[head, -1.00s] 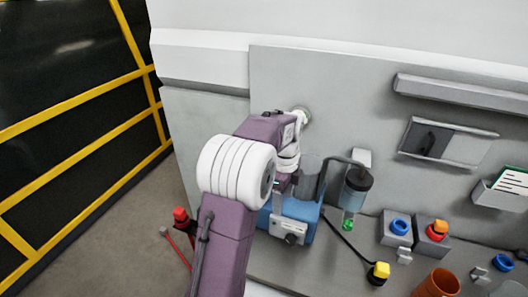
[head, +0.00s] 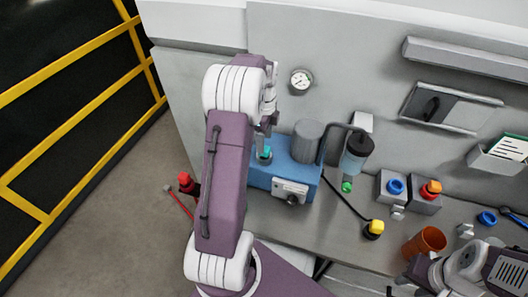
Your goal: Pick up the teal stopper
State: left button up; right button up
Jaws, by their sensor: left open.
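The teal stopper (head: 265,153) sits upright on the left part of the blue machine (head: 258,176), beside a grey cylinder. My left gripper (head: 266,130) is open, pointing down just above the stopper. A gap seems to show between them, but the arm partly hides the fingers and I cannot tell the exact distance. My right arm (head: 455,270) shows at the lower right corner; its finger state cannot be made out.
The grey cylinder (head: 307,142) and a dark-capped bottle (head: 356,155) stand right of the stopper. A gauge (head: 301,81) is on the wall panel behind. Button boxes (head: 392,188), a yellow-topped piece (head: 375,228) and an orange cup (head: 428,241) lie further right.

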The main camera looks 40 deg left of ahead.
pick_arm(q)
jog(key=f, duration=0.2)
jog(key=f+p, duration=0.1)
jog(key=f, duration=0.1)
jog(key=shift+s+d, duration=0.15)
jog(key=shift+s, duration=0.05)
jog(key=shift+w+f, duration=0.15)
jog(key=shift+f, duration=0.2)
grip_shut()
jog(key=shift+r, duration=0.15)
notch_tip(320, 180, up, 10)
jog(key=shift+f+b, duration=0.1)
jog(key=shift+b, duration=0.45)
notch_tip(320, 180, up, 7)
jog(key=p, duration=0.7)
